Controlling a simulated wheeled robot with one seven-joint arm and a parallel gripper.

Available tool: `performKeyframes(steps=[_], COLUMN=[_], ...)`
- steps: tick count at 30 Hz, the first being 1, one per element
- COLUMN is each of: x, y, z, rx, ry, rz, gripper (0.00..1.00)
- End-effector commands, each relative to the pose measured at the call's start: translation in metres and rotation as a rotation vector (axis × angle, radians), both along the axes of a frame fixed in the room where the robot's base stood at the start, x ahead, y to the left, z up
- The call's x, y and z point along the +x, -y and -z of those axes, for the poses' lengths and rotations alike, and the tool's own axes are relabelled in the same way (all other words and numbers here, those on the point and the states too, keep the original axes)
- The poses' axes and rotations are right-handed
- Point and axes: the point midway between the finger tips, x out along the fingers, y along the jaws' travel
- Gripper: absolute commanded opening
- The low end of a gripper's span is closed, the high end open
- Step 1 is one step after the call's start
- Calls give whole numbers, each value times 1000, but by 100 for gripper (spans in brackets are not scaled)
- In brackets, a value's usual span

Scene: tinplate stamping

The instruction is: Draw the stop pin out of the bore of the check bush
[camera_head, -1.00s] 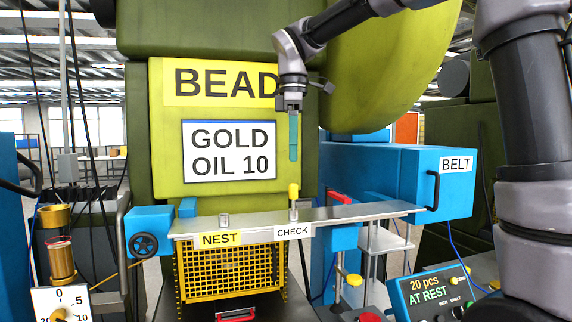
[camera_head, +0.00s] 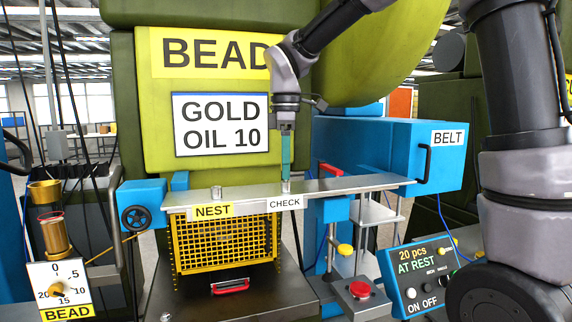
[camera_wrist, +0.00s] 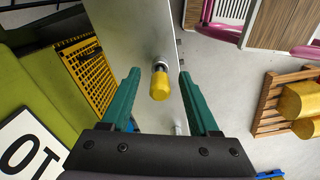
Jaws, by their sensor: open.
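The stop pin's yellow head (camera_wrist: 159,86) shows in the wrist view between the two green fingers of my gripper (camera_wrist: 157,88), clear of both. The pin stands in the metal check bush (camera_wrist: 160,65), on the steel rail (camera_head: 330,187) behind the CHECK label (camera_head: 285,203). In the head view my gripper (camera_head: 286,178) points straight down with its fingertips just above the check bush (camera_head: 286,187). The fingers hide the yellow head there. My gripper is open and holds nothing. How deep the pin sits in the bore is hidden.
A second small metal post (camera_head: 216,192) stands on the rail behind the NEST label. A yellow mesh guard (camera_head: 225,245) hangs below the rail. The blue BELT housing (camera_head: 390,150) stands to the right, and the GOLD OIL 10 sign (camera_head: 221,124) is behind.

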Motion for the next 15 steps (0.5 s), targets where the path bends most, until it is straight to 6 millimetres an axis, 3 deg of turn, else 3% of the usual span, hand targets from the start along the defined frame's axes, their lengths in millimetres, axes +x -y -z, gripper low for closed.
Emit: performKeyframes(steps=[1, 4, 6, 15], x=[0, 0, 0, 0], y=[0, 0, 0, 0], z=[0, 0, 0, -4], rx=[0, 0, 0, 1], ry=[0, 0, 0, 1], rz=[0, 0, 0, 0], gripper=[57, 19, 0, 0])
